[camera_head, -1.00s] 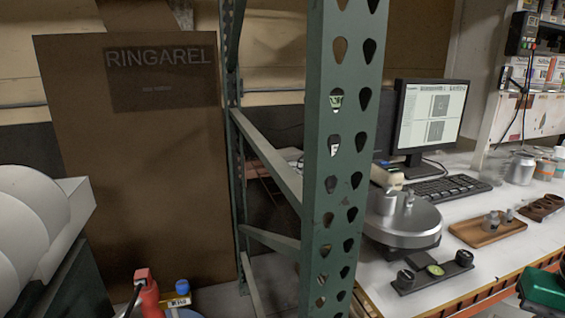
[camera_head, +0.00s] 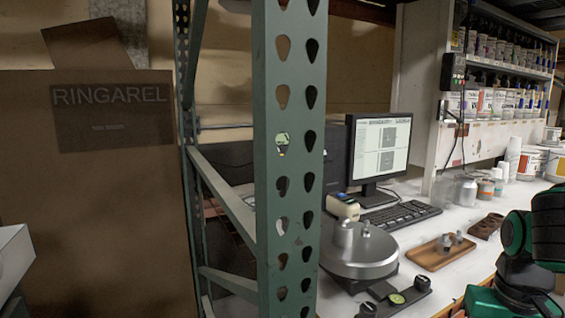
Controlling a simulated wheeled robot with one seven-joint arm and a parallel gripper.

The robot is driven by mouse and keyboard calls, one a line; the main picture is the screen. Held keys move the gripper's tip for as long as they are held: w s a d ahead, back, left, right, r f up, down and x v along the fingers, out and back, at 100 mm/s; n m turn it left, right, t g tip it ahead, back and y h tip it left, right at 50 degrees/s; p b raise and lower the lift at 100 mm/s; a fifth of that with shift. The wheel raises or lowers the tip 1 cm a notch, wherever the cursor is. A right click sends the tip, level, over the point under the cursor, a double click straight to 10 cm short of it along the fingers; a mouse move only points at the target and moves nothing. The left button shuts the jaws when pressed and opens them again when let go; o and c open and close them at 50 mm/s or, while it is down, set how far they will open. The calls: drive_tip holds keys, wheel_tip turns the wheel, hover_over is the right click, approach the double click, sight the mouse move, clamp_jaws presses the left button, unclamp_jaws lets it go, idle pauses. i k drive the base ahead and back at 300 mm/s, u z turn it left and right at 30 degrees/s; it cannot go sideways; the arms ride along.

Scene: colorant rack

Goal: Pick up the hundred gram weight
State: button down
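Small metal weights (camera_head: 446,243) stand on a wooden tray (camera_head: 424,258) on the white bench at right. They are too small to read, so I cannot tell which one is the hundred gram weight. Larger metal cylinders (camera_head: 343,236) sit on top of a round silver scale-like device (camera_head: 360,262) to the left of the tray. Part of my green and black arm shows at the lower right edge, to the right of the tray. My gripper's fingers are not visible.
A green perforated rack post (camera_head: 288,170) stands between me and the bench's left end. A monitor (camera_head: 380,150), a keyboard (camera_head: 400,215) and a black bar with a green dial (camera_head: 396,298) are on the bench. A dark brown holed block (camera_head: 487,226) is beyond the tray. Containers line the back shelf.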

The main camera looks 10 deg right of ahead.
sight(365, 230)
drive_tip(key=u, duration=0.35)
drive_tip(key=k, duration=0.9)
drive_tip(key=z, duration=0.25)
